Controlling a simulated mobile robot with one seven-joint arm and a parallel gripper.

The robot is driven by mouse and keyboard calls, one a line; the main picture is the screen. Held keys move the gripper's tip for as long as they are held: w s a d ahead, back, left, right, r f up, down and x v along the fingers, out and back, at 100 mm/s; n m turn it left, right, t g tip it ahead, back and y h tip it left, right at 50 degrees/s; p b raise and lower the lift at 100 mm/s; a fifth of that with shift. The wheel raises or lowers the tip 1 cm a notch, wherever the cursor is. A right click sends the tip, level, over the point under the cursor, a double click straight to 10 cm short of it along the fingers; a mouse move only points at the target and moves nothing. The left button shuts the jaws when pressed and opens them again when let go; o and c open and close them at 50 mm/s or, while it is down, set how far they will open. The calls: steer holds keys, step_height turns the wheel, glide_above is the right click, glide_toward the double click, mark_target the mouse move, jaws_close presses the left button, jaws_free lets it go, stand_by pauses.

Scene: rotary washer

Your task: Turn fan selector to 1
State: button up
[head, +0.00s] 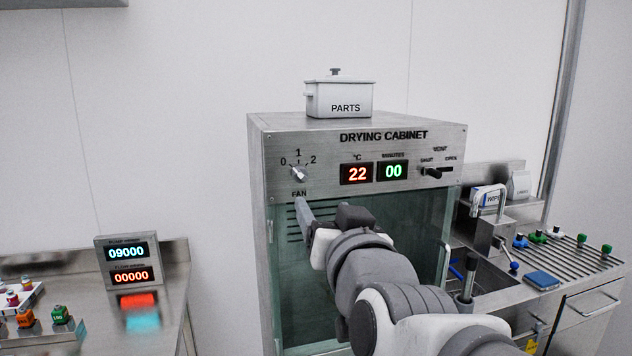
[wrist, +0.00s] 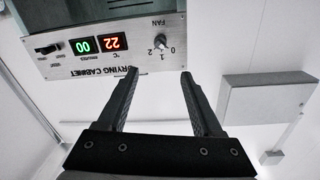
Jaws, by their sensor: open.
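The fan selector (head: 299,174) is a small light knob at the upper left of the drying cabinet's front panel (head: 330,190), with 0, 1 and 2 marked around it. I cannot tell surely which mark it points to. In the upside-down wrist view the knob (wrist: 160,42) lies ahead, beyond the fingertips and between their lines. My gripper (head: 318,210) is below the knob in the head view, apart from it. In the wrist view my gripper (wrist: 158,74) is open, with nothing between its two dark fingers.
A red display (head: 357,174) reads 22 and a green one (head: 392,171) reads 00. A vent slider (head: 433,173) is at the panel's right. A white PARTS box (head: 339,98) stands on top. A sink bench (head: 510,290) is at right, another bench (head: 175,280) at left.

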mark_target(302, 177)
steer(key=p+x, duration=0.2)
steer(key=x, duration=1.4)
steer(key=shift+w+a, duration=0.1)
steer(key=shift+w, duration=0.25)
steer(key=shift+f, duration=0.1)
jaws_close()
